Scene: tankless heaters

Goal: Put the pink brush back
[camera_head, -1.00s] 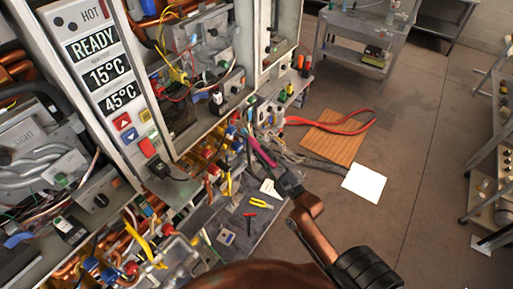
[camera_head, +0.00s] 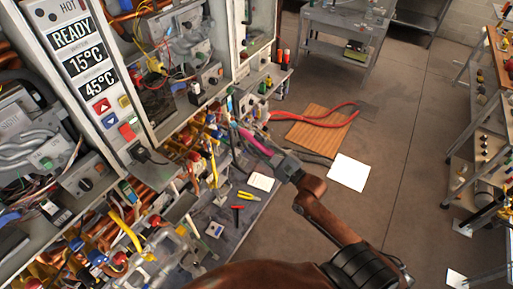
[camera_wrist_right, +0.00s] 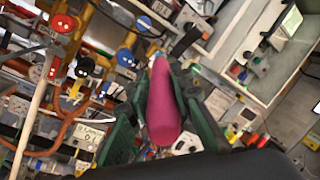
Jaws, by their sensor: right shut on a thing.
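The pink brush (camera_head: 255,142) is held in my right gripper (camera_head: 277,160), over the right end of the cluttered bench. Its pink handle points up and left, toward the heater fittings. In the right wrist view the pink handle (camera_wrist_right: 163,105) lies between the two green fingers, which are closed on its sides. The brush's far end is hard to make out against the fittings. My left gripper is not in the head view.
Pliers with yellow handles (camera_head: 249,196), a red-handled tool (camera_head: 238,208) and a white card (camera_head: 261,182) lie on the grey bench top. Pipes and valves crowd the left. A wooden board (camera_head: 318,128) and a white sheet (camera_head: 349,172) lie on the floor.

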